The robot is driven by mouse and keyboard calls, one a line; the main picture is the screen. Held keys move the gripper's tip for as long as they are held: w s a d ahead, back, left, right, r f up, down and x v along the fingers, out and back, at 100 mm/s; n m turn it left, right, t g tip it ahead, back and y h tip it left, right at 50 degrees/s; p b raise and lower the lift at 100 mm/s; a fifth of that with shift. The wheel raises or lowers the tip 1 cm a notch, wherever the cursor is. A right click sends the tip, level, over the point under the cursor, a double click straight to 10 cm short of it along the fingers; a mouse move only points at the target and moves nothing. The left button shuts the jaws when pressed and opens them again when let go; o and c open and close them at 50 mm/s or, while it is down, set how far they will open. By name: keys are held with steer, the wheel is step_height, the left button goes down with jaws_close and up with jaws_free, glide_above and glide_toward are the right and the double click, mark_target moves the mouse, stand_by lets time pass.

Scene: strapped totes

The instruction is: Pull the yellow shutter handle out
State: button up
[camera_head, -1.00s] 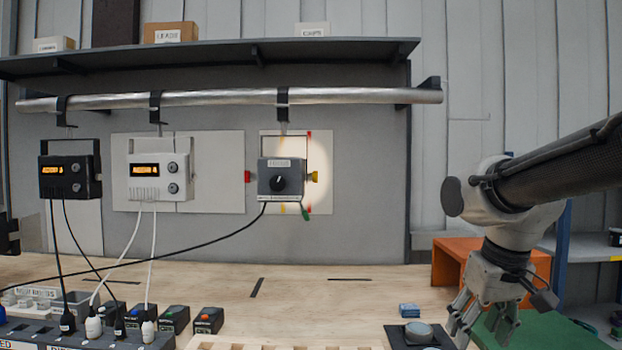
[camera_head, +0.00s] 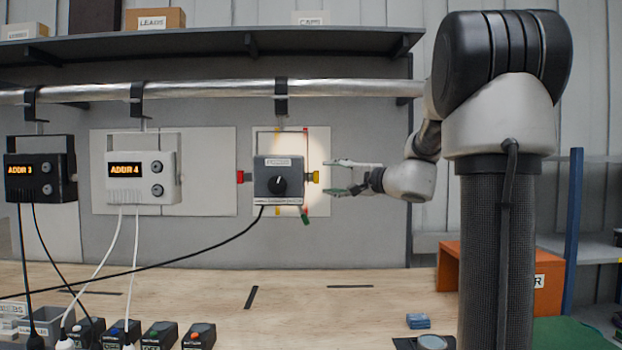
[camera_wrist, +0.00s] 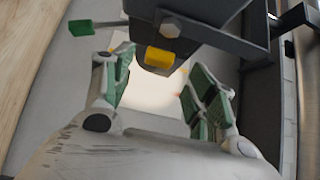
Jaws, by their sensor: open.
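The yellow shutter handle (camera_head: 312,177) sticks out of the right side of a grey box with a black knob (camera_head: 278,181), which hangs from the pipe. In the wrist view the yellow handle (camera_wrist: 159,56) shows as a small block on the box's side. My gripper (camera_head: 340,177) is open and just right of the handle, its fingers pointing left towards it. In the wrist view my gripper (camera_wrist: 160,88) has its green-padded fingers apart, with the handle beyond and between their tips. I see no contact between them.
A black cable runs from the box's underside. The pipe (camera_head: 200,93) and shelf are above. Two display units hang to the left.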

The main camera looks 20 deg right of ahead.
mark_target(316, 177)
steer(key=x, duration=0.7)
